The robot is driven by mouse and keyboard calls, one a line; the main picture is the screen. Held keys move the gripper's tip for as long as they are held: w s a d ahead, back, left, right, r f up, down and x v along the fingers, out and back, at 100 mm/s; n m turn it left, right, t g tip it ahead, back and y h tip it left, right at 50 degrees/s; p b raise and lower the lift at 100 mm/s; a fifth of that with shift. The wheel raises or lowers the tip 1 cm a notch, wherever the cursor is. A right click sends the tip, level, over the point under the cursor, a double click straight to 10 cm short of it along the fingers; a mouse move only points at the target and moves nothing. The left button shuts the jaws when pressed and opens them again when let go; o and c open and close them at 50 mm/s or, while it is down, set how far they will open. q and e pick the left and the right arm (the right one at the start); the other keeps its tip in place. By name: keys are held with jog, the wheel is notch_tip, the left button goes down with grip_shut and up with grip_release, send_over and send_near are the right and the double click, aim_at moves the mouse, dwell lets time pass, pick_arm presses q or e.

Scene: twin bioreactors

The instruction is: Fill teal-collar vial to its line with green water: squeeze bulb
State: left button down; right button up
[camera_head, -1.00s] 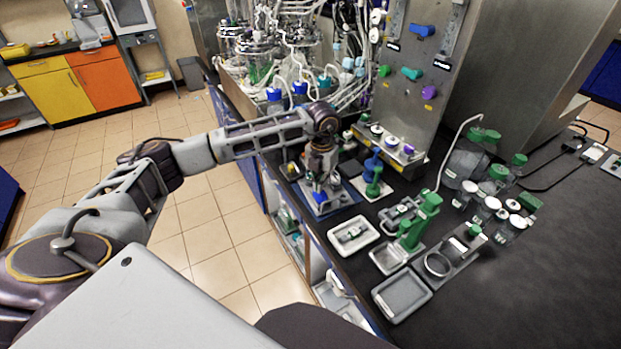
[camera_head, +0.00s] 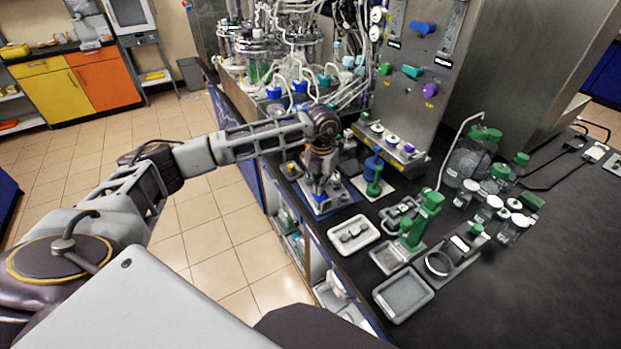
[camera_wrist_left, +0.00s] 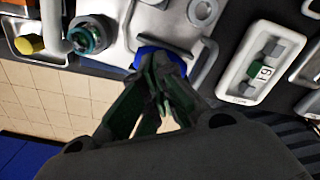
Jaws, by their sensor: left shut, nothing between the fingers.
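My left gripper (camera_head: 319,188) points down over a blue-edged station at the bench's front edge. In the left wrist view its fingers (camera_wrist_left: 160,72) are shut with nothing between them. The fingertips are at a blue rounded part (camera_wrist_left: 163,54), possibly the squeeze bulb; I cannot tell whether they touch it. A round vessel with a teal ring (camera_wrist_left: 91,34), probably the teal-collar vial, stands to the left of the fingers. Its fill level and line cannot be made out. My right gripper is not in view.
A white tray with a small labelled item (camera_wrist_left: 262,65) lies right of the fingers. A yellow knob (camera_wrist_left: 29,44) is at the far left. A green stand (camera_head: 418,222), a grey tray (camera_head: 402,296) and several white-capped bottles are further right. The front right bench top is bare.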

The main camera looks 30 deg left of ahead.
pick_arm(q)
jog(key=shift+f+b, duration=0.55)
jog(key=shift+f, duration=0.4)
dwell(2.5)
jog(key=shift+r, duration=0.15)
jog(key=shift+r+p, duration=0.85)
jog(key=shift+r, duration=0.7)
jog(key=shift+r, duration=0.1)
jog(key=shift+r+p, duration=1.35)
jog(key=shift+r, duration=1.1)
jog(key=shift+f, duration=0.1)
